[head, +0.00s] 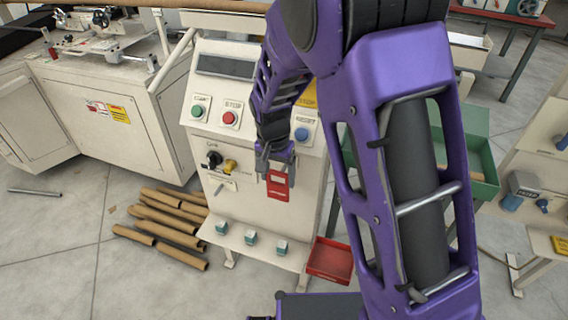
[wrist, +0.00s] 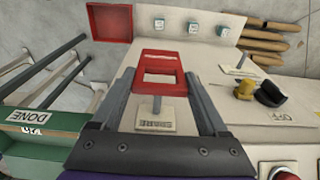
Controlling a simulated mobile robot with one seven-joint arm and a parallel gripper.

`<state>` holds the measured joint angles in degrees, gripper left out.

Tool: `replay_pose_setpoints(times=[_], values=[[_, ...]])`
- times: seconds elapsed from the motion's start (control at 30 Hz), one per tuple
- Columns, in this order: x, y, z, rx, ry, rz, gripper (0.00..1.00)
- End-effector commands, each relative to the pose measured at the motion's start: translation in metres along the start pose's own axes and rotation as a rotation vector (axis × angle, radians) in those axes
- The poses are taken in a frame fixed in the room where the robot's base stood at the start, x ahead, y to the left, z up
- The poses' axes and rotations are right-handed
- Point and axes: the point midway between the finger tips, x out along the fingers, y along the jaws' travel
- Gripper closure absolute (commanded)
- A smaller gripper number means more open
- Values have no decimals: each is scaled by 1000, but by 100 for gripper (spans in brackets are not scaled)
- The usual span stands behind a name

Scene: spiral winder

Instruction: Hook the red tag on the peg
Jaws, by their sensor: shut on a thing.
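The red tag (head: 278,187) hangs in front of the cream control cabinet (head: 262,222). In the wrist view the red tag (wrist: 160,57) has a slot-like opening and sits between the two fingertips. My gripper (head: 276,170) is shut on it; the gripper's fingers (wrist: 160,80) reach along both sides of it. A short grey peg (wrist: 157,104) stands over a small label between the fingers, below the tag in the picture. I see no peg through the opening. A second peg (wrist: 240,61) with a label is to the right; it also shows in the head view (head: 220,188).
Knobs (head: 214,159) and push buttons (head: 229,118) stick out from the cabinet. A red tray (head: 330,261) and small teal blocks (head: 251,238) are low at its front. Cardboard tubes (head: 160,232) lie on the floor at left. A green bin (head: 480,157) stands at right.

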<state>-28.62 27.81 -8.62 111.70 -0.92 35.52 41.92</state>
Motion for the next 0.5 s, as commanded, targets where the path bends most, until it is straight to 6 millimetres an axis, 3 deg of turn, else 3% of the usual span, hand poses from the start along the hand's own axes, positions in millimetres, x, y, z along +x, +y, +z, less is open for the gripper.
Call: replay_pose_setpoints(times=[0.33, 0.5], values=[[6, 0, -42, 2, 0, 1, 79], [17, 0, -47, -2, 0, 0, 79]])
